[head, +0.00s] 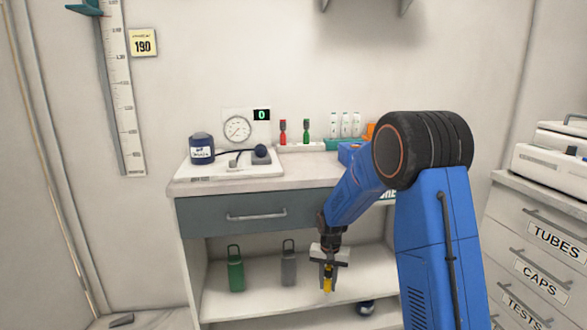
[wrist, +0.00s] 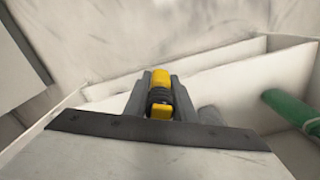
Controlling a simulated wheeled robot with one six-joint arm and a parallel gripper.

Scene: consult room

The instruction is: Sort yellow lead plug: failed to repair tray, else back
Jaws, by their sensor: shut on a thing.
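My gripper (head: 329,272) is shut on the yellow lead plug (head: 328,285), in front of the open shelf below the drawer. In the wrist view the plug (wrist: 161,77) sits between the two grey fingers of my gripper (wrist: 158,97), with a dark ribbed band around its middle. On the counter, a red plug (head: 283,132) and a green plug (head: 306,129) stand upright in a pale holder (head: 290,148). A tester with a round dial (head: 237,128) and a display (head: 262,114) reading 0 is behind them to the left. I cannot make out a repair tray; my arm hides part of the counter's right side.
A dark round object (head: 365,307) lies lower right. A dark jar (head: 201,147) stands on the counter; a labelled drawer cabinet (head: 535,250) is at right.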

